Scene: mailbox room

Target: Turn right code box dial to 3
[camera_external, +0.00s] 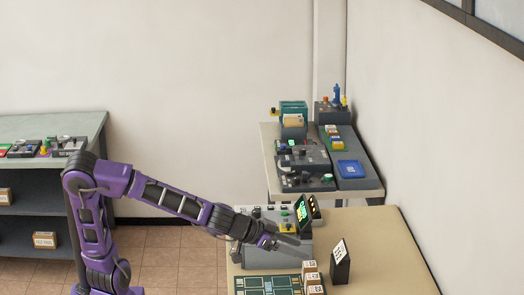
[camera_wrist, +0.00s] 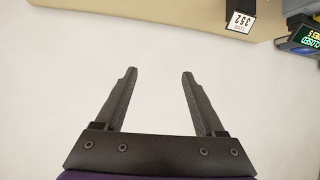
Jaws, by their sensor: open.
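The grey code box (camera_external: 275,258) stands on the tan table, with a small lit green display (camera_external: 301,209) at its upper right. Its dials are too small to make out, and my arm hides part of its front. My gripper (camera_external: 292,241) is in front of the box and over its right part; I cannot tell whether it touches. In the wrist view my gripper (camera_wrist: 159,72) is open, with nothing between its fingers. A lit display (camera_wrist: 308,38), upside down, shows at the right edge of the wrist view. No dial shows between the fingers.
A black block with a white label (camera_external: 340,262) stands right of the box and shows in the wrist view (camera_wrist: 240,15). Boxes (camera_external: 312,277) and a green board (camera_external: 267,285) lie in front. A second table with several devices (camera_external: 305,157) stands behind. The table's right side (camera_external: 390,250) is clear.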

